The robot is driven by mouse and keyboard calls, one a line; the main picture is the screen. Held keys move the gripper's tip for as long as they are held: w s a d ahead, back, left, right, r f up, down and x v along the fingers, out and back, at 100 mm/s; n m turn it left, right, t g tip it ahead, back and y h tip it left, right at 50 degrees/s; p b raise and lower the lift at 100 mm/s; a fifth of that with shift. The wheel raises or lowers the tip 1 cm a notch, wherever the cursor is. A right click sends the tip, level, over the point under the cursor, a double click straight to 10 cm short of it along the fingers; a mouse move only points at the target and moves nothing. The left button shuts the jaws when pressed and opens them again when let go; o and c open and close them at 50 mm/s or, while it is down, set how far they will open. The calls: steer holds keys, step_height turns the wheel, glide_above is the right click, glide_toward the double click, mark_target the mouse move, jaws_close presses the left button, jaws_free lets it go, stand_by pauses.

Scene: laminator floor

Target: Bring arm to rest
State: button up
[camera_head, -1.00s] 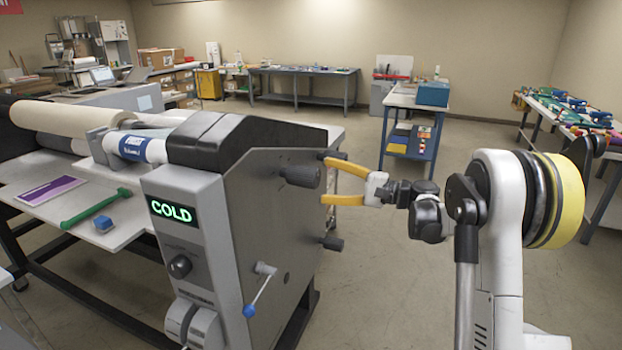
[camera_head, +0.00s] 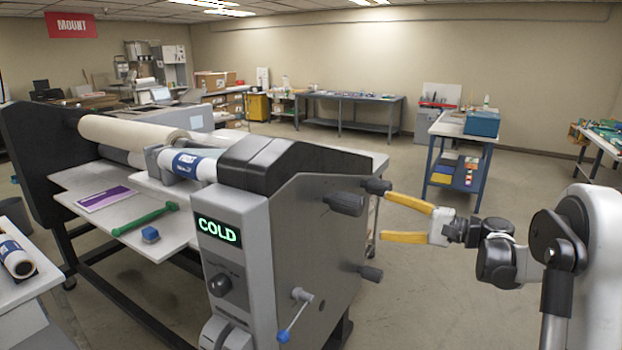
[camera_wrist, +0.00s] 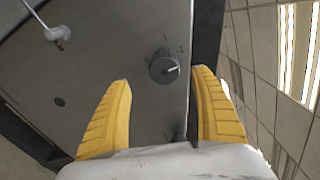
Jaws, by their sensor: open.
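My gripper (camera_head: 384,217) has two yellow fingers, spread apart with nothing between them. In the head view it points left toward the side panel of the grey laminator (camera_head: 300,235). The upper finger's tip is close to a black knob (camera_head: 377,187) on that panel; I cannot tell whether they touch. In the wrist view the open fingers (camera_wrist: 162,92) frame a round dark knob (camera_wrist: 163,67) on the grey panel. My arm stretches in from the right edge of the head view, bent, with its base out of view.
The laminator display (camera_head: 218,230) reads COLD. A blue-handled crank (camera_head: 293,315) and a second black knob (camera_head: 370,273) stick out from the panel. A blue cart (camera_head: 457,150) stands behind my gripper. Open floor (camera_head: 440,310) lies below the arm.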

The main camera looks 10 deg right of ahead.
steer(key=s+a+f+n+g+h+b, duration=0.25)
steer(key=s+a+h, duration=0.35)
steer(key=s+a, duration=0.7)
steer(key=s+d+f+n+h, duration=0.2)
steer(key=s+f+n+h, duration=0.1)
steer(key=s, duration=0.7)
steer(key=s+d+f+n+h+b, duration=0.1)
steer(key=s+f+n+h, duration=0.3)
steer(key=s, duration=0.7)
step_height(320, 180, down, 2)
steer(key=shift+s+d+f+h, duration=0.1)
steer(key=shift+s+d+h, duration=0.3)
steer(key=shift+d, duration=0.45)
steer(key=shift+w+g, duration=0.1)
steer(key=shift+g, duration=0.25)
